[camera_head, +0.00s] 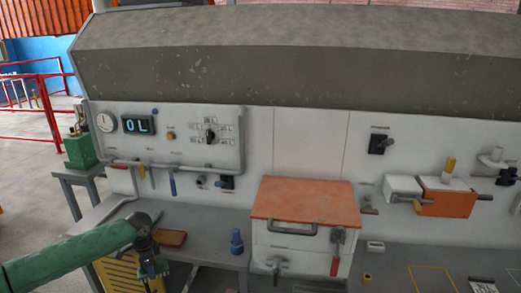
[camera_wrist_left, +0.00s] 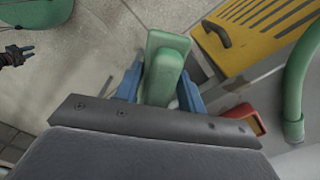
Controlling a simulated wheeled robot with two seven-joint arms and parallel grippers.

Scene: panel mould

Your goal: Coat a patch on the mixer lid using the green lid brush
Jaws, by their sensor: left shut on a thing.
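My left gripper (camera_head: 152,268) is low at the left of the head view, in front of the grey bench. In the left wrist view its blue fingers (camera_wrist_left: 161,92) are shut on a green block-like piece, apparently the green lid brush (camera_wrist_left: 166,62). The brush's bristles cannot be made out. An orange lid (camera_head: 305,199) with a grey handle, apparently the mixer lid, tops a white box to the right, well apart from the gripper. What seems to be my right gripper (camera_wrist_left: 26,50) shows small at the left wrist view's edge; its opening is unclear.
A grey bench (camera_head: 205,220) holds an orange-brown tray (camera_head: 171,238) and a blue bottle (camera_head: 237,242). A yellow slatted panel (camera_wrist_left: 262,35) is beneath the bench. A red-handled tool (camera_head: 337,255) hangs on the white box's front. A control panel (camera_head: 170,135) is on the wall behind.

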